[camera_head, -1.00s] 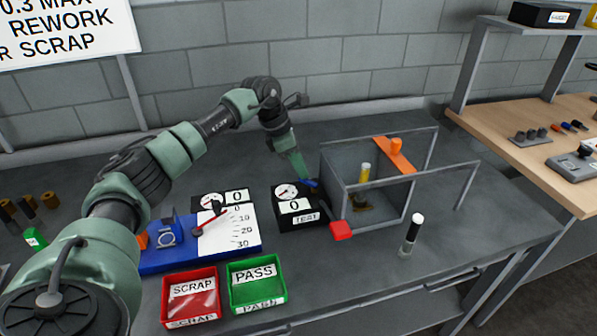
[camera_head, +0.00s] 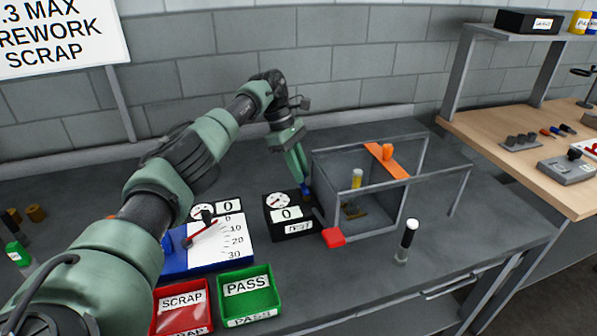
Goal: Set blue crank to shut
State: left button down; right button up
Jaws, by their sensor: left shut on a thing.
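The blue crank (camera_head: 306,190) is a small blue piece at the right side of the black test box (camera_head: 291,228), which carries a round dial and a display reading 0. My left gripper (camera_head: 304,181) reaches down from above and is shut on the blue crank. The fingers hide part of the crank, so its exact setting cannot be told. My right gripper is not in view.
A grey-framed clear enclosure (camera_head: 385,206) with an orange bar (camera_head: 386,160) stands right of the box. A red block (camera_head: 333,237) is at its front corner. Red (camera_head: 181,308) and green (camera_head: 249,293) bins sit in front.

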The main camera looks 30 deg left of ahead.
pick_arm(q)
jog(key=shift+w+r, duration=0.1)
dwell(0.3)
jog(key=c, duration=1.4)
grip_release()
